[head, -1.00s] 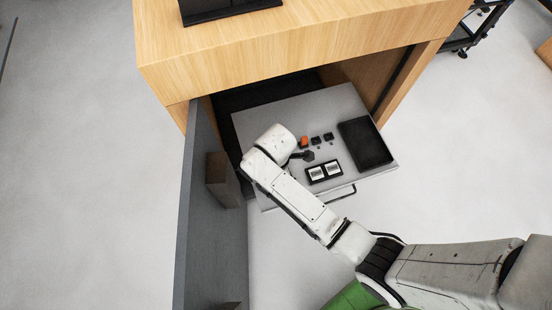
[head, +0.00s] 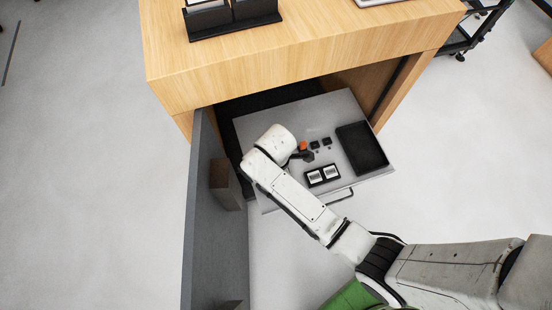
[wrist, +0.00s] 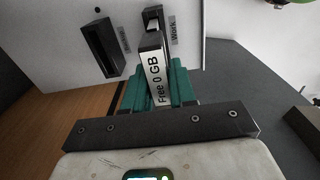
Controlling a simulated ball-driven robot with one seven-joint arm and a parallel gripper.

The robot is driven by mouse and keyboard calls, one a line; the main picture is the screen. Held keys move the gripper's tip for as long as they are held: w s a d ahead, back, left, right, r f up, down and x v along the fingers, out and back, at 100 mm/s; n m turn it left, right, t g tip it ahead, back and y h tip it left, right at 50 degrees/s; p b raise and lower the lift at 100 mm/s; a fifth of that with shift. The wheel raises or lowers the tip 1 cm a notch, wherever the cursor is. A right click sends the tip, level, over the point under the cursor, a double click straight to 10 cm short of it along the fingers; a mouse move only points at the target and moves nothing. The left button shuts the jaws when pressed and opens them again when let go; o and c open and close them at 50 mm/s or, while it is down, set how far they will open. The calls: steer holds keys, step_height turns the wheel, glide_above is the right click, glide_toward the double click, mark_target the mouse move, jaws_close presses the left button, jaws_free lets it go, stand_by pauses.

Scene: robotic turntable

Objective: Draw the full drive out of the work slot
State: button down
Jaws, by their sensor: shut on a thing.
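In the wrist view, the drive (wrist: 157,78) is a dark block with a white label reading "Free 0 GB". My gripper (wrist: 159,88) is shut on it, with green fingers on both sides. The work slot (wrist: 152,19) is a dark opening in a pale panel, with a "Work" label (wrist: 172,29) beside it. The drive's dark far end lies right by this opening; I cannot tell whether any of it is still inside. In the head view, my gripper (head: 303,155) is over the pulled-out grey shelf (head: 250,160), partly hidden by my arm.
A second dark slot (wrist: 103,46) has a hard-to-read label. A grey open door (head: 205,220) stands left; the wooden desktop (head: 320,40) overhangs.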

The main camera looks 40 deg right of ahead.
steer(key=shift+r+p, duration=1.1)
steer(key=shift+r, duration=0.1)
